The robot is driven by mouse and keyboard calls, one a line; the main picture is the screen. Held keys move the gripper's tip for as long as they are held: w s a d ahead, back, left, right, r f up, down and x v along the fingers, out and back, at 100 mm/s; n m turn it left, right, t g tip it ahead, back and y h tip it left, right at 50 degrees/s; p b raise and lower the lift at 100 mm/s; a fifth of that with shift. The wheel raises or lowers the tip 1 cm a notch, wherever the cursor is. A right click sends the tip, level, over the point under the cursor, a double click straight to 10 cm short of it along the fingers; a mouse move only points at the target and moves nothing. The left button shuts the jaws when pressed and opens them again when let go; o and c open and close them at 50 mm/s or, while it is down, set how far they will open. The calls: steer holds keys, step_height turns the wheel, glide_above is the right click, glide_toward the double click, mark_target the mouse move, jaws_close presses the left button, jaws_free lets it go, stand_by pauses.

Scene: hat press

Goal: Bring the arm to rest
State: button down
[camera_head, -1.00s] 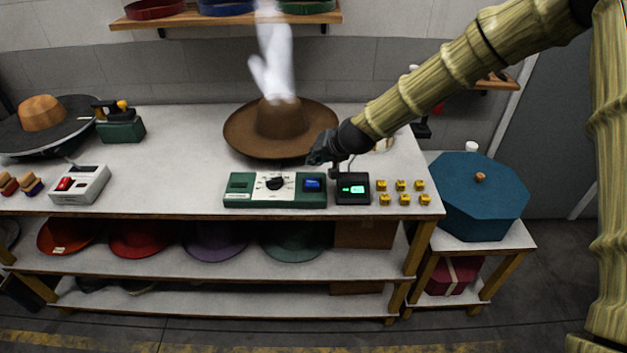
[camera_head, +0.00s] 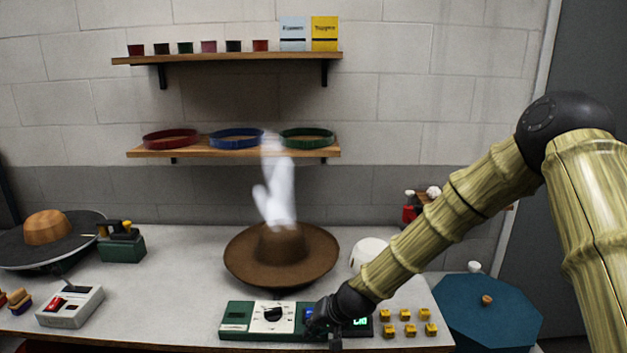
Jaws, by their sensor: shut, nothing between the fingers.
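My arm (camera_head: 440,217) comes in from the right and reaches down to the left over the workbench. My gripper (camera_head: 321,326) is shut and empty. In the picture it overlaps the right part of the green control box (camera_head: 236,322) and the left edge of the small black display box (camera_head: 363,326). I cannot tell whether it touches either one. The fingertips are dark and small, and the blue button on the control box is partly hidden behind them.
A brown hat (camera_head: 250,259) stands on the bench (camera_head: 180,290) with white steam (camera_head: 277,190) above it. Yellow blocks (camera_head: 407,315) lie to the right. A white rounded object (camera_head: 368,253) sits behind my arm. A blue octagonal box (camera_head: 500,310) stands at right. Shelves (camera_head: 240,58) line the wall.

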steer(key=s+d+f+g+h, duration=0.1)
steer(key=s+d+f, duration=0.3)
steer(key=s+f, duration=0.3)
steer(key=s+d+f+g+h+b, duration=0.1)
steer(key=s+d+f, duration=0.3)
steer(key=s+f, duration=0.3)
steer(key=s+d+f+g+h, duration=0.1)
steer(key=s+d+f, duration=0.3)
steer(key=s+f, duration=0.3)
steer(key=s+d+f, duration=0.1)
steer(key=s+d, duration=0.2)
steer(key=s, duration=0.4)
steer(key=s+d+f+g+h, duration=0.1)
steer(key=s+d, duration=0.3)
steer(key=s, duration=0.4)
steer(key=s+d+f+n+h, duration=0.1)
steer(key=s+d+f, duration=0.1)
steer(key=s+d, duration=0.2)
steer(key=s+b, duration=0.1)
steer(key=s, duration=0.2)
steer(key=shift+s+f+g, duration=0.15)
steer(key=shift+s+g, duration=0.1)
steer(key=shift+g, duration=0.05)
